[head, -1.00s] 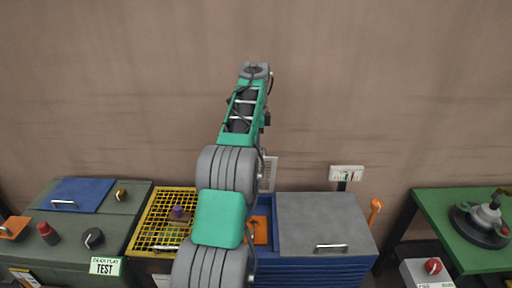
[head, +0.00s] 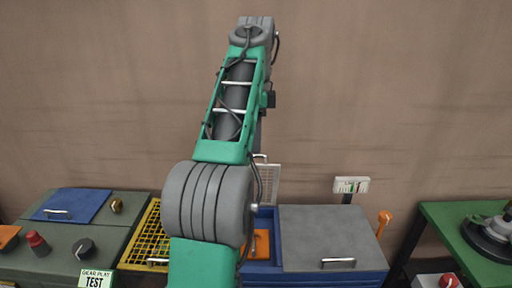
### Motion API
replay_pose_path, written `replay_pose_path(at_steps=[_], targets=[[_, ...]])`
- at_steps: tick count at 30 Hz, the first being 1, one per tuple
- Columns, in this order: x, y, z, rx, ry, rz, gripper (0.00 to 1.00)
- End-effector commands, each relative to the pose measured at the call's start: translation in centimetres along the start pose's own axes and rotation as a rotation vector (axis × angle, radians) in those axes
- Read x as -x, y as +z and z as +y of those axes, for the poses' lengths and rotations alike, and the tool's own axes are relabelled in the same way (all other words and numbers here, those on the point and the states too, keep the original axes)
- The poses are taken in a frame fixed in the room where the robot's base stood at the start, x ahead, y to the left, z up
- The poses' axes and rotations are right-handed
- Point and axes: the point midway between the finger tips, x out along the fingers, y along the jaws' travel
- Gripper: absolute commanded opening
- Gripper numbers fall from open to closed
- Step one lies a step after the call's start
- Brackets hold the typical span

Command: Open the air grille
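A pale grille panel (head: 268,185) with fine slats stands at the wall behind the blue cabinet, just right of my arm. A small light bar, like a handle, shows at its top edge; the arm hides its left part. My arm rises up the middle of the head view and bends over at the top. The gripper itself is hidden behind the arm links, so its fingers and their distance from the grille do not show.
A yellow mesh cover (head: 148,240) with a handle lies left of my arm. The blue cabinet (head: 262,219) has a grey lid (head: 330,236). A green-grey box (head: 100,235) with knobs stands left, a green table (head: 440,218) right. An orange lever (head: 383,222) stands between.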

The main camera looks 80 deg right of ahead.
Motion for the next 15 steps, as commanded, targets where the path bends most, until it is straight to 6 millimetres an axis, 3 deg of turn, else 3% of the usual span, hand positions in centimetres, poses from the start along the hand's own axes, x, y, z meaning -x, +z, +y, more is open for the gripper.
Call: replay_pose_path(at_steps=[11,14,15], targets=[[0.3,0.1,0.8,0.002,0.001,0.000,0.31],[0.2,2.1,0.8,0.079,-0.009,0.002,0.23],[-0.1,4.0,0.9,0.156,-0.018,0.004,0.20]])
